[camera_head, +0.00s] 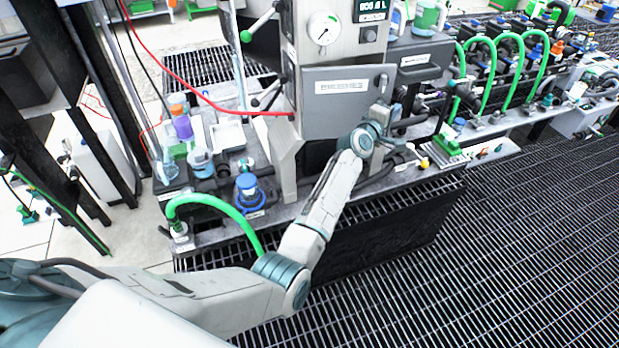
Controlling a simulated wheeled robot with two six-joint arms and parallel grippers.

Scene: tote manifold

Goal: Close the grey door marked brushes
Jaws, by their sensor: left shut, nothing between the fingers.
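The grey door (325,110) with a white label is on the front of the grey cabinet, in the upper middle of the head view. The label's letters are blurred. My left arm reaches up to the door from below, and my left gripper (384,106) is at the door's right side, close to a small dark handle or latch. It is shut and holds nothing. Whether its fingers touch the door is too small to tell. The gripper and wrist hide part of the door's lower right edge. I cannot tell how far ajar the door stands. My right gripper is out of view.
A pressure gauge (324,28) sits above the door, and a grey drawer-like box (420,58) is to its right. A red hose (205,97) runs in from the left. Bottles, a blue valve (247,187) and a green hose (225,207) crowd the left bench. Grating lies clear at right.

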